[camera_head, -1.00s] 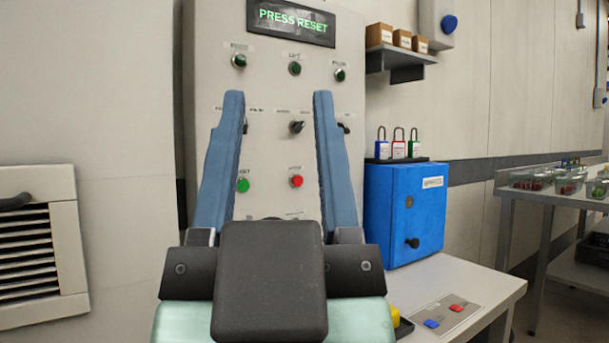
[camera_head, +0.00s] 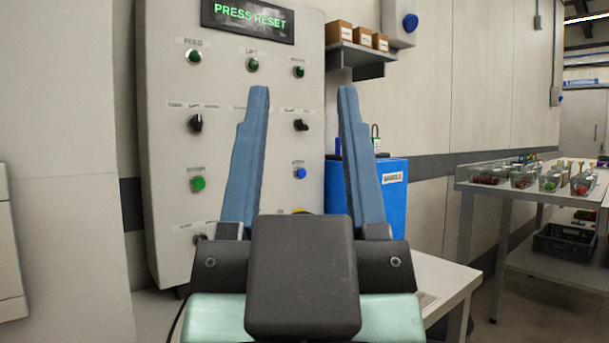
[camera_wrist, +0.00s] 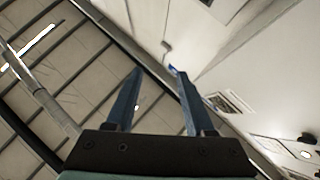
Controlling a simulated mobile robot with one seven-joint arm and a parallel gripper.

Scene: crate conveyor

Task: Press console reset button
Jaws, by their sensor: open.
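The grey console (camera_head: 165,235) stands upright ahead, left of centre in the head view. Its display (camera_head: 247,18) reads PRESS RESET in green. A green button (camera_head: 197,183) sits low on the left, and a blue button (camera_head: 300,173) sits to the right under a small label I cannot read clearly. The blue button shows between my fingers. My gripper (camera_head: 303,90) is open and empty, its two blue fingers pointing up in front of the console. The left finger hides part of the panel's middle. In the wrist view my gripper (camera_wrist: 159,74) also shows open.
A row of indicators and black knobs (camera_head: 196,123) covers the upper panel. A blue box (camera_head: 394,200) stands on a white bench (camera_head: 450,272) at right. A shelf with cartons (camera_head: 357,50) hangs above. A table (camera_head: 520,192) with parts bins is farther right.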

